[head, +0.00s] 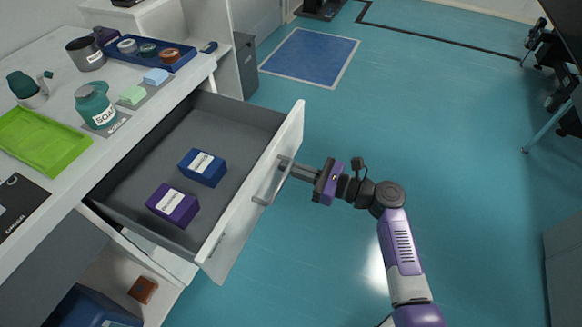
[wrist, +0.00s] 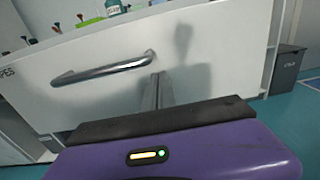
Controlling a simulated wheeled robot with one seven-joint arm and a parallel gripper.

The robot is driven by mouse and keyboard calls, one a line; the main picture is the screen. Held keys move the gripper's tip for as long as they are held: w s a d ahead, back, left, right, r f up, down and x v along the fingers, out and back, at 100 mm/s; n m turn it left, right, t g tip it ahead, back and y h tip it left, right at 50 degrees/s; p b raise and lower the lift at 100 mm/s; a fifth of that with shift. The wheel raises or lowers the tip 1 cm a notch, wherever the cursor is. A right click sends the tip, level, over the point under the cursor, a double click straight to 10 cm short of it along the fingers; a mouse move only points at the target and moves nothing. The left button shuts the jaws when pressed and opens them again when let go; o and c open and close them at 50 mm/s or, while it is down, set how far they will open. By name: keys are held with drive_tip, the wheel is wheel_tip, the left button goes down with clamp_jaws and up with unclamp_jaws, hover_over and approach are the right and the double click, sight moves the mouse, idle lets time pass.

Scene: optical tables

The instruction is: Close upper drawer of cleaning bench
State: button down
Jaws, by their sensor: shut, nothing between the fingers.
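The upper drawer (head: 252,205) of the white cleaning bench (head: 60,175) stands pulled well out. A blue box (head: 203,167) and a purple box (head: 173,204) lie inside it. Its front carries a metal bar handle (head: 270,186), which also shows in the wrist view (wrist: 102,70). My gripper (head: 284,162) is shut and empty, with its fingertips at the drawer front near the far end of the handle. In the wrist view my fingers (wrist: 157,86) point at the white front, just right of the handle; whether they touch it I cannot tell.
On the bench top are a green tray (head: 45,140), a soap bottle (head: 95,106) and a blue tray (head: 150,55). A lower compartment (head: 120,285) is open below the drawer. A grey bin (head: 245,65) stands beyond the bench. The teal floor (head: 450,130) to the right is clear.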

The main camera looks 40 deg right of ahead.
drive_tip(key=b, duration=0.7)
hover_over(199, 148)
drive_tip(key=s, duration=0.1)
drive_tip(key=shift+s+d+f, duration=0.1)
drive_tip(key=shift+d, duration=0.2)
drive_tip(key=shift+w+a, duration=0.3)
drive_tip(key=shift+w, duration=0.2)
drive_tip(key=shift+w+r, duration=0.1)
drive_tip(key=shift+r, duration=0.15)
drive_tip(key=shift+a+r, duration=0.1)
drive_tip(key=shift+a, duration=0.1)
